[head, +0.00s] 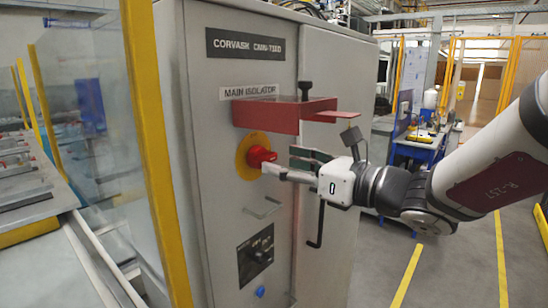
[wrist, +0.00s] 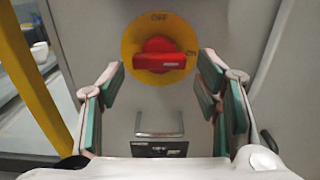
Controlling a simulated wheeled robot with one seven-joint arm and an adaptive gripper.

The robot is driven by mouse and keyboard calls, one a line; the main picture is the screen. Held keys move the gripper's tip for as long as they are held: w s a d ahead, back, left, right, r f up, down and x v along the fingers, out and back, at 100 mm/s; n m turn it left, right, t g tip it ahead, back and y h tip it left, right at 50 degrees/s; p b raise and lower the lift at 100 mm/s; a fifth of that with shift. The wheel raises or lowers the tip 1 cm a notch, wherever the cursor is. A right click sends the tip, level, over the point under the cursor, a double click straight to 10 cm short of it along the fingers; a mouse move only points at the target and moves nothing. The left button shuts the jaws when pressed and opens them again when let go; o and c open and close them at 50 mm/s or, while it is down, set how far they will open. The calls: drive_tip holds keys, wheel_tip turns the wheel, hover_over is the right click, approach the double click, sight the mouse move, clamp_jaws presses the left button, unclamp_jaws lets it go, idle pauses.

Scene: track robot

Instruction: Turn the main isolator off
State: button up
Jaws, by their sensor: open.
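The main isolator is a red rotary handle (head: 259,156) on a round yellow plate (head: 243,166), set in the grey cabinet front under the "MAIN ISOLATOR" label. In the wrist view the red handle (wrist: 160,62) lies horizontal, its right end towards the "ON" mark; "OFF" is at the top of the plate. My gripper (wrist: 160,85) is open and empty, one finger on each side of the handle in the picture. In the head view my gripper (head: 283,162) is just right of the handle, and one finger overlaps its edge. I cannot tell whether they touch.
A red metal box (head: 285,114) juts from the cabinet just above the isolator. Below are a small metal bracket (head: 262,207), a black rotary switch (head: 256,256) and a blue button (head: 260,291). A yellow-framed clear panel (head: 155,150) stands left.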

sight(268, 159)
drive_tip(key=shift+x, duration=2.6)
drive_tip(key=c, duration=0.8)
